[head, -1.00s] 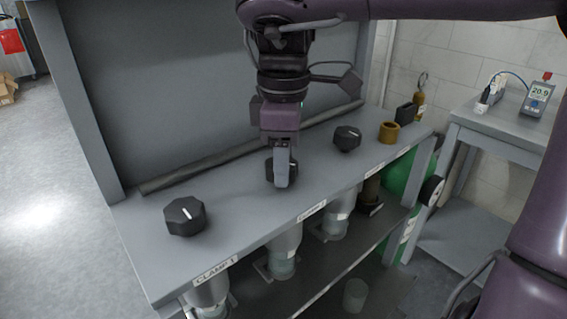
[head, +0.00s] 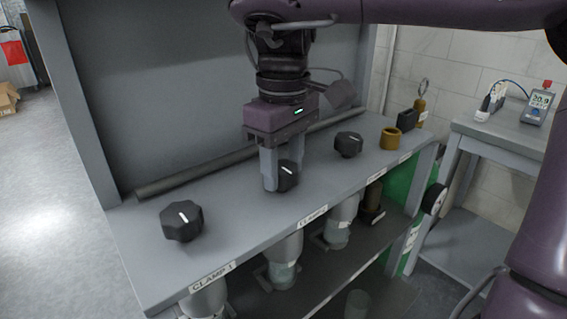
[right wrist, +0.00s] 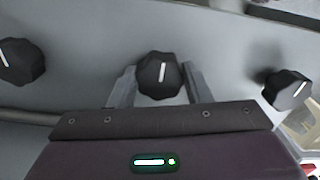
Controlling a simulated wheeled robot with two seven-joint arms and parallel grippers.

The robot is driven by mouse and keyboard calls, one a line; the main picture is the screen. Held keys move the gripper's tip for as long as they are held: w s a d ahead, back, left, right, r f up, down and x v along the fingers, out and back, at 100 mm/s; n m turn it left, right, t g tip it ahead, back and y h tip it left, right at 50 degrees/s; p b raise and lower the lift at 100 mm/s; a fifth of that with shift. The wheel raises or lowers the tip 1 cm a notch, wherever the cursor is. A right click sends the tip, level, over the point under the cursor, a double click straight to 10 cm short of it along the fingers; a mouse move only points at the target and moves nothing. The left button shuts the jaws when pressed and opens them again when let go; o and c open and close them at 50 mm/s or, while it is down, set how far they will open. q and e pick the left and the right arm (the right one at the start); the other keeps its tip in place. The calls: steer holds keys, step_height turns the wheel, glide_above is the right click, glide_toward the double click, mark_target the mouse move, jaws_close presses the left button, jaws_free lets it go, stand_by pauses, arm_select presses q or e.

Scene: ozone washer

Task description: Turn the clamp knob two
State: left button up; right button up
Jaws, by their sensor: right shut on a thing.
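The clamp two knob (head: 287,174) is the middle of three black knobs on the grey bench top, with a white pointer line on its face. My right gripper (head: 280,176) reaches down from above and is shut on this knob, one finger on each side. In the right wrist view the middle knob (right wrist: 158,75) sits between the two fingers, its white line close to vertical in the picture. The clamp 1 knob (head: 182,221) is at the left and another knob (head: 348,144) is at the right, both untouched. My left gripper does not show.
A dark rod (head: 220,163) lies along the back panel. Clear jars (head: 283,270) hang below the bench. A side table with a meter (head: 537,104) stands at right.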

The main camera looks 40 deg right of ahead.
mark_target(283, 168)
steer(key=shift+r, duration=0.1)
steer(key=o, duration=1)
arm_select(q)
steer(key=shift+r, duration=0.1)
arm_select(e)
steer(key=shift+r, duration=0.15)
step_height(283, 168, up, 4)
steer(key=p, duration=0.4)
steer(key=shift+r+p, duration=0.15)
steer(key=shift+p, duration=0.25)
step_height(283, 168, up, 2)
steer(key=shift+r+p, duration=0.25)
steer(key=shift+p, duration=1)
steer(key=shift+r, duration=0.3)
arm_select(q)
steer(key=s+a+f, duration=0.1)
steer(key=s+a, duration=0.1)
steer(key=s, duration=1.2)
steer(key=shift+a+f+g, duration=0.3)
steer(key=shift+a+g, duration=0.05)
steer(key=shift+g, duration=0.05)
